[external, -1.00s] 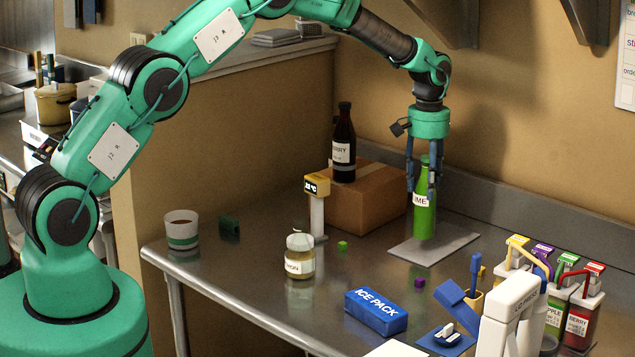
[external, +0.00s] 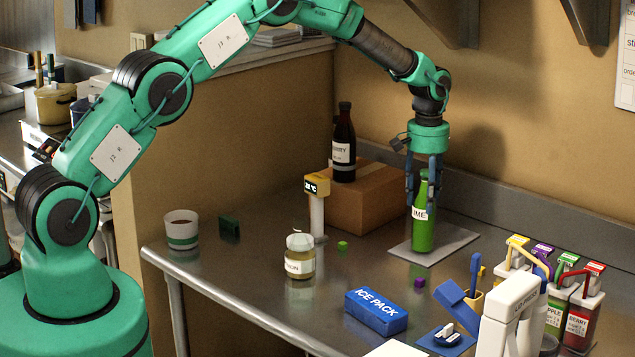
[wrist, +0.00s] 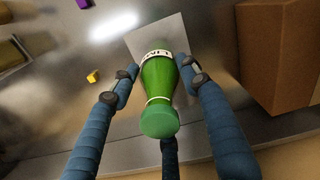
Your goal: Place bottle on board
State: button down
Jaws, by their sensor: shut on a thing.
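A green bottle (external: 424,228) with a white label ending in "IME" is upright over the grey board (external: 455,237) at the back of the steel table. Its base appears to be at the board's surface, though I cannot tell for sure whether it touches. My gripper (external: 422,190) points down with its blue fingers around the bottle's upper part, shut on it. In the wrist view the bottle (wrist: 157,85) stands between the fingers, cap toward the camera, with the board (wrist: 190,45) beneath it.
A cardboard box (external: 365,205) with a dark bottle (external: 343,145) on top stands left of the board. Small cubes lie around.

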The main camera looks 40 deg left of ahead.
aim_at(425, 185)
jog(key=c, duration=0.9)
grip_release()
jog(key=shift+f, duration=0.1)
jog(key=shift+r, duration=2.1)
jog(key=shift+r, duration=0.1)
